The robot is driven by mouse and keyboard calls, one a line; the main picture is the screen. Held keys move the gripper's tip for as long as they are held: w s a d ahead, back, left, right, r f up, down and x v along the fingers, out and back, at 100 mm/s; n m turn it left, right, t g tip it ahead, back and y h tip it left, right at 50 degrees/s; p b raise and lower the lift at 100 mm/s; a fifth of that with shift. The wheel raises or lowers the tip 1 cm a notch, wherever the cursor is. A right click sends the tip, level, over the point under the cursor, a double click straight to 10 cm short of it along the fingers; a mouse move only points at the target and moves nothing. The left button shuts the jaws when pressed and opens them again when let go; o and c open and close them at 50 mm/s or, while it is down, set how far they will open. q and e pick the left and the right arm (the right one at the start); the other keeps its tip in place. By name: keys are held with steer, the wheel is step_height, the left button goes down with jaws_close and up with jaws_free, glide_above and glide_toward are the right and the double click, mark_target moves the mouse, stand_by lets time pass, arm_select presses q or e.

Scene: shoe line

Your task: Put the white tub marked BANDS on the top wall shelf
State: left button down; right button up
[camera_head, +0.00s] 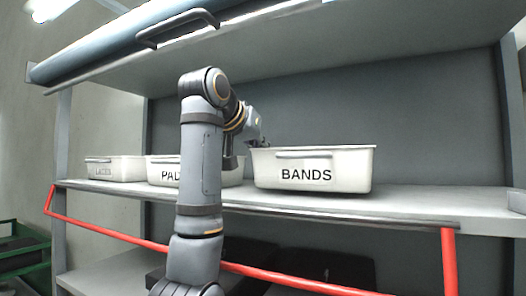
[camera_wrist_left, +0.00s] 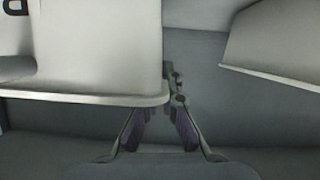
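The white tub marked BANDS (camera_head: 318,175) is upright on the grey shelf (camera_head: 420,200), at the right end of a row of tubs. I cannot tell whether its base touches the shelf. My left gripper (camera_head: 256,143) is at the tub's left end, mostly hidden by the arm. In the left wrist view, the fingers (camera_wrist_left: 162,125) stand apart on either side of the tub's (camera_wrist_left: 95,60) rim corner. The rim hides part of the fingertips, so I cannot tell whether they press on the wall. My right gripper is not in view.
A white tub marked PADS, partly hidden (camera_head: 166,172), and a tub marked LACES (camera_head: 112,167) stand to the left. A panel with a handle (camera_head: 180,27) overhangs the shelf. A red rail (camera_head: 120,235) runs below its front. The shelf is clear right of BANDS.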

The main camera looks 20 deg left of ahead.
arm_select(q)
steer(key=shift+w+f+p, duration=0.15)
steer(key=shift+p, duration=0.35)
steer(key=shift+w+f, duration=0.15)
steer(key=shift+f, duration=0.1)
steer(key=shift+w+f, duration=0.1)
steer(key=shift+f+b, duration=0.2)
steer(key=shift+b, duration=0.15)
steer(key=c, duration=1.8)
jaws_free()
steer(key=shift+s+r, duration=0.1)
steer(key=shift+s, duration=0.1)
steer(key=shift+o, duration=1.4)
steer(key=shift+w, duration=0.1)
steer(key=shift+r, duration=0.1)
